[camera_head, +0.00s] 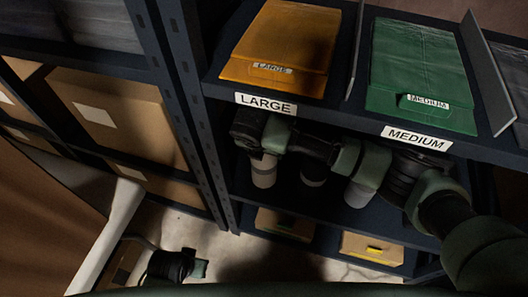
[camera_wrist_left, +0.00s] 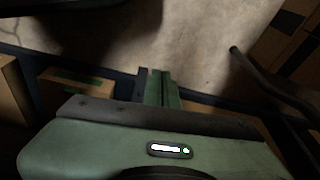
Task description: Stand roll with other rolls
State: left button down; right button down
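Pale, roll-like cylinders stand in the dim shelf bay under the LARGE and MEDIUM labels: a left one (camera_head: 263,172), a dark middle one (camera_head: 314,172) and a right one (camera_head: 358,194). My right arm reaches in from the right and covers their upper parts. My right gripper (camera_head: 262,134) is at the arm's far end, just above the left cylinder. Its fingers are hidden or too dark, so I cannot tell whether it holds that cylinder. My left gripper (camera_head: 198,268) is low, near the floor; in the left wrist view its fingers (camera_wrist_left: 162,88) are together and empty.
An orange LARGE envelope (camera_head: 283,45) and a green MEDIUM envelope (camera_head: 420,75) lie on the shelf above my right arm. Cardboard boxes (camera_head: 115,115) fill the left rack. A dark upright (camera_head: 190,90) separates the bays. Small boxes (camera_head: 370,248) sit below.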

jog(key=shift+s, duration=0.1)
jog(key=shift+c, duration=0.7)
grip_release()
jog(key=shift+f, duration=0.15)
pick_arm(q)
jog(key=shift+r, duration=0.2)
jog(key=s+f+p, duration=0.2)
jog(key=s+f, duration=0.1)
jog(key=f, duration=0.4)
jog(key=shift+s+a+f, duration=0.15)
jog(key=shift+a+f, duration=0.05)
pick_arm(e)
jog(key=s+a+r, duration=0.1)
jog(key=s+a, duration=0.3)
jog(key=s, duration=0.8)
jog(key=shift+r, duration=0.1)
